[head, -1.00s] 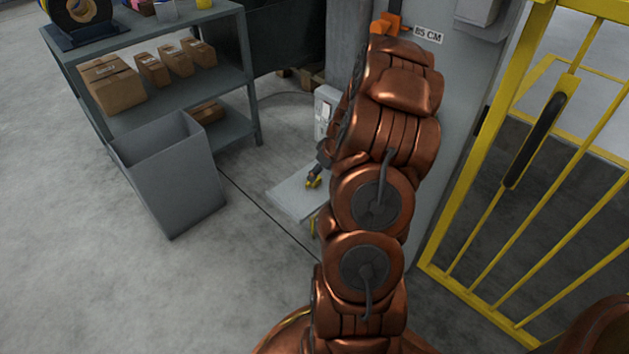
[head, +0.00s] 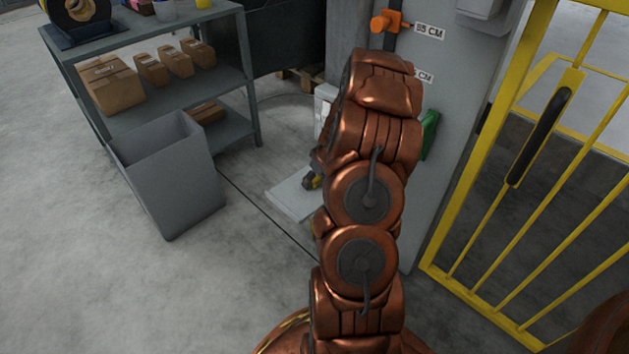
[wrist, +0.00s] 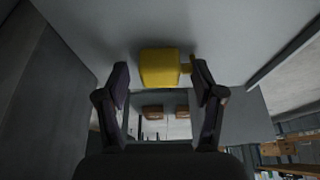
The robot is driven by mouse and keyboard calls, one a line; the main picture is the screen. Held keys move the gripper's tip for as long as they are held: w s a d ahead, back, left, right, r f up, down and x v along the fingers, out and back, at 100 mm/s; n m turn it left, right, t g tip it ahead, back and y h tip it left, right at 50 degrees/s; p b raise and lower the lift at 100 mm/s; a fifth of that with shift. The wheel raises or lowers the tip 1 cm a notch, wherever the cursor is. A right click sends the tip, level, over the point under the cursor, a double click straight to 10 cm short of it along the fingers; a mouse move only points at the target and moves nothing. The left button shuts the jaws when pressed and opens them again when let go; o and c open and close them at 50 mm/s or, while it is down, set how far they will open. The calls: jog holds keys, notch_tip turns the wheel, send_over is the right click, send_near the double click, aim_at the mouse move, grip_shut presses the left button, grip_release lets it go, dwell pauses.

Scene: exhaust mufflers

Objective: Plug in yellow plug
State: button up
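The yellow plug (wrist: 160,68) shows in the wrist view as a blocky yellow body against a light grey surface, with a small yellow part at its right side. My gripper (wrist: 161,78) is open, with one dark finger on each side of the plug. A gap shows between the left finger and the plug; I cannot tell whether the right finger touches the small yellow part. No socket can be made out; my arm covers much of that area.
A grey bin (head: 165,180) and a shelf (head: 250,90) with cardboard boxes stand at left. A pale box (head: 324,103) is partly hidden behind my arm. A grey cabinet (head: 455,110) and a yellow gate (head: 480,210) stand at right. The floor at left front is clear.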

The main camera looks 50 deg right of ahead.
jog(key=c, duration=1)
jog(key=shift+r+p, duration=0.8)
jog(key=shift+r, duration=0.85)
jog(key=shift+a+r, duration=0.1)
jog(key=shift+r, duration=0.25)
jog(key=s+a+r+p, duration=0.1)
jog(key=s+a+p, duration=0.2)
jog(key=s+a, duration=0.8)
jog(key=shift+a, duration=0.2)
